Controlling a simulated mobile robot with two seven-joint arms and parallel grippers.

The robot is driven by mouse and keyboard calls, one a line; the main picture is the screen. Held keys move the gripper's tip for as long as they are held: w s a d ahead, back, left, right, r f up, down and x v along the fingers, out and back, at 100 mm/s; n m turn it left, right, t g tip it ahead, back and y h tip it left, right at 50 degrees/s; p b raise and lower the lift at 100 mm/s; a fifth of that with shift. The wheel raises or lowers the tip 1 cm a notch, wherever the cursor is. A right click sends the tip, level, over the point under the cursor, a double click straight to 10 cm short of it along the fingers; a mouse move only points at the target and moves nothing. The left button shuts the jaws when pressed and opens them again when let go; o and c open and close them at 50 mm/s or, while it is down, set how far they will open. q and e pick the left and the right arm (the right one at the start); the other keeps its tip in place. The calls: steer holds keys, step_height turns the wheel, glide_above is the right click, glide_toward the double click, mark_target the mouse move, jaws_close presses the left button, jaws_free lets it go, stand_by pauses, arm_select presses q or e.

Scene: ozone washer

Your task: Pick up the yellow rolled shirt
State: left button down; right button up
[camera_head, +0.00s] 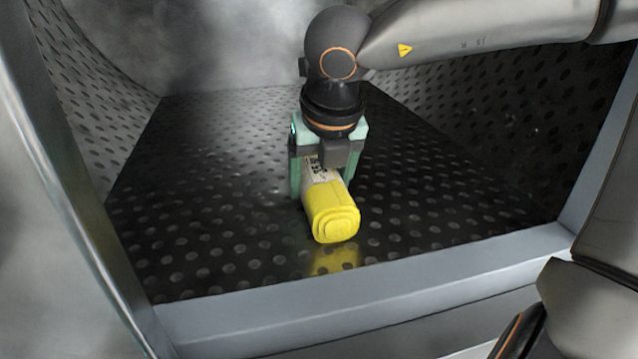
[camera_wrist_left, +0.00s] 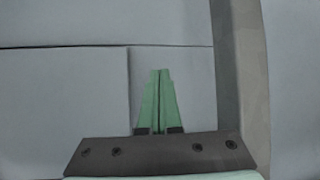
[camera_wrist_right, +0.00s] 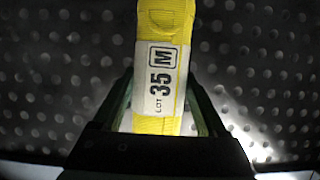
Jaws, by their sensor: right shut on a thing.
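The yellow rolled shirt (camera_head: 334,215) is inside the washer, with one rolled end facing the front opening. A white label reading "LOT 35 M" is wrapped around it and shows clearly in the right wrist view (camera_wrist_right: 163,75). My right gripper (camera_head: 322,180) points down over the shirt and is shut on it, one green finger on each side. A yellow reflection shows on the floor just in front of the shirt; I cannot tell whether the shirt touches the floor. My left gripper (camera_wrist_left: 159,75) is shut and empty, its two green fingers together, near plain grey panels.
The washer's dark floor (camera_head: 215,225) has rows of round dimples and is clear around the shirt. Dimpled metal walls (camera_head: 480,110) rise at the sides. A raised grey front sill (camera_head: 370,290) and a left frame edge (camera_head: 60,170) border the opening.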

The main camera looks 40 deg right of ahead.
steer(key=c, duration=0.9)
steer(key=shift+c, duration=0.2)
steer(key=shift+r, duration=0.15)
